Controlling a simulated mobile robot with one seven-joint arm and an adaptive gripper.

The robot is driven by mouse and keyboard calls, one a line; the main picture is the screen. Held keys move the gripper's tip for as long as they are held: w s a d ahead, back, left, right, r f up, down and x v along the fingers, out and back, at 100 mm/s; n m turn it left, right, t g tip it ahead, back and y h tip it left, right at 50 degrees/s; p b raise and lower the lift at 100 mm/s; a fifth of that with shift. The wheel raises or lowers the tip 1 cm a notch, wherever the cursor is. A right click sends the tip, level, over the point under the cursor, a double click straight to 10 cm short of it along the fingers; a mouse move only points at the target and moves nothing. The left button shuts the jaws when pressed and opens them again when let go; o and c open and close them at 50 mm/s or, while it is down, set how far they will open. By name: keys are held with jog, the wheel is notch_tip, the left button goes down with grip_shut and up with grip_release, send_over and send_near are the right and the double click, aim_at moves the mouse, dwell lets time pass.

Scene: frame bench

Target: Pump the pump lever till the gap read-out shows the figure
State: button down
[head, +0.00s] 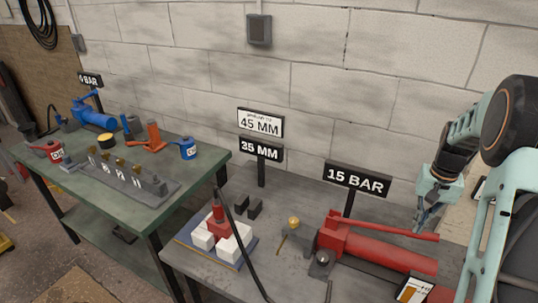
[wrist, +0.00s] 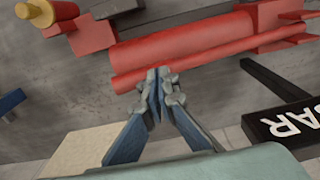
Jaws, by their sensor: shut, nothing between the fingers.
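The red pump (head: 372,252) lies on the grey bench, and its red lever (head: 395,231) runs along the top. In the wrist view the lever (wrist: 220,62) lies beside the thicker red cylinder (wrist: 190,40). My gripper (head: 421,224) is shut and empty, close to the lever's right part. In the wrist view its fingertips (wrist: 158,76) overlap the lever; I cannot tell whether they touch. The black read-out sign (head: 261,150) shows 35 MM. A white sign (head: 260,122) above it shows 45 MM, its small top line unclear. A black sign (head: 357,180) shows 15 BAR.
A red tool with white blocks (head: 231,241) stands on the bench's left, with a black hose (head: 248,250) running forward. Small dark blocks (head: 248,207) and a yellow-knobbed piece (head: 293,222) lie between. A green bench (head: 190,208) with blue and red tools stands further left. A block wall is behind.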

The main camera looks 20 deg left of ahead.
aim_at(414, 235)
notch_tip(414, 235, down, 4)
jog(key=shift+f+b, duration=0.25)
jog(key=shift+b, duration=0.8)
notch_tip(414, 235, up, 9)
jog(key=p, duration=0.6)
jog(key=shift+f, duration=0.35)
notch_tip(414, 235, down, 8)
jog(key=b, duration=0.5)
jog(key=shift+f+b, duration=0.2)
jog(key=shift+b, duration=0.15)
notch_tip(414, 235, up, 9)
jog(key=p, duration=0.5)
jog(key=shift+f+p, duration=0.2)
jog(key=shift+p, duration=0.2)
jog(key=shift+f, duration=0.1)
